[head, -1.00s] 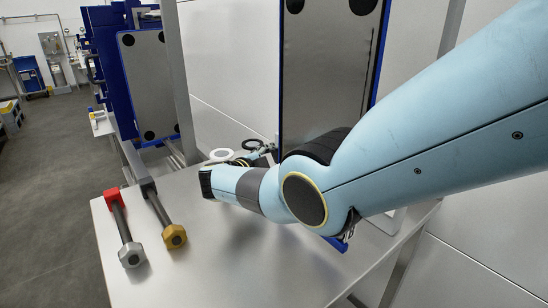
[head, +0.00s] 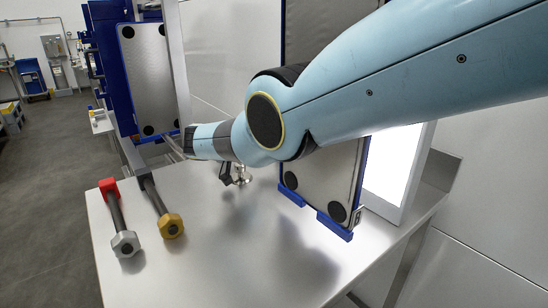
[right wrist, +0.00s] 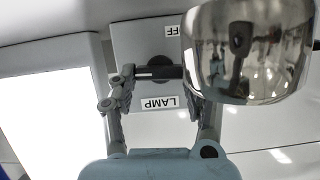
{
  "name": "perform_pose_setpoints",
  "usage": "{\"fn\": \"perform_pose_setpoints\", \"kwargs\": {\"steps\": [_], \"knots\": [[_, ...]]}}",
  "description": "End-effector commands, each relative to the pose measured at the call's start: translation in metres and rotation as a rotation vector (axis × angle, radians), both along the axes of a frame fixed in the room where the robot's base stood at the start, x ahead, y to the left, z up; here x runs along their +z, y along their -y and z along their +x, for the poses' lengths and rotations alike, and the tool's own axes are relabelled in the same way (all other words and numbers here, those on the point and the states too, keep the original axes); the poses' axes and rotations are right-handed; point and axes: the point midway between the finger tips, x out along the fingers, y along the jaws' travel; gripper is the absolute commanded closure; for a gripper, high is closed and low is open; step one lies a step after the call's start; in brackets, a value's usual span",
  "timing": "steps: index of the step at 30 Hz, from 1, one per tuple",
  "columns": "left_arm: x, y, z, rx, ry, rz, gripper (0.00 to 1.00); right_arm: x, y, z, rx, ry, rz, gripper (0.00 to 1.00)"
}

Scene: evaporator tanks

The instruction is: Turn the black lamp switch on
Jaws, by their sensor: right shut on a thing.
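The black lamp switch (right wrist: 160,66) is a round dark knob with a bar, on a grey plate (right wrist: 140,42) marked LAMP below it and a partly hidden label ending in "FF" above right. My right gripper (right wrist: 156,76) has its fingers on either side of the switch and is shut on it. A bright white lit panel (right wrist: 45,115) lies left of the plate; it also glows in the head view (head: 392,170). In the head view my right arm hides the switch. My left gripper is out of view.
A shiny metal cylinder (right wrist: 248,50) covers the plate's right side in the wrist view. On the steel table (head: 215,250) lie a silver-headed tool (head: 124,243) and a gold-headed tool (head: 171,225). A blue-edged grey panel (head: 320,185) stands beside the lit panel.

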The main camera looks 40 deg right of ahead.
Motion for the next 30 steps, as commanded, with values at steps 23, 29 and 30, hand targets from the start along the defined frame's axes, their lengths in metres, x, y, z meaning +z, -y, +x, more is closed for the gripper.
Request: {"fn": "perform_pose_setpoints", "kwargs": {"steps": [23, 29, 30], "knots": [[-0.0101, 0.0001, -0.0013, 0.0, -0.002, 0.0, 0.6, -0.0008, -0.0007, 0.0, 0.001, -0.087, 0.012, 0.83], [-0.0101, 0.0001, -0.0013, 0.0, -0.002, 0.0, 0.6, -0.0007, -0.0005, 0.0001, 0.001, -0.086, 0.01, 0.33], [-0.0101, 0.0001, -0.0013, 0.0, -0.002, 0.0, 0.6, -0.0006, -0.0004, 0.0002, 0.001, -0.085, 0.01, 0.28]]}}
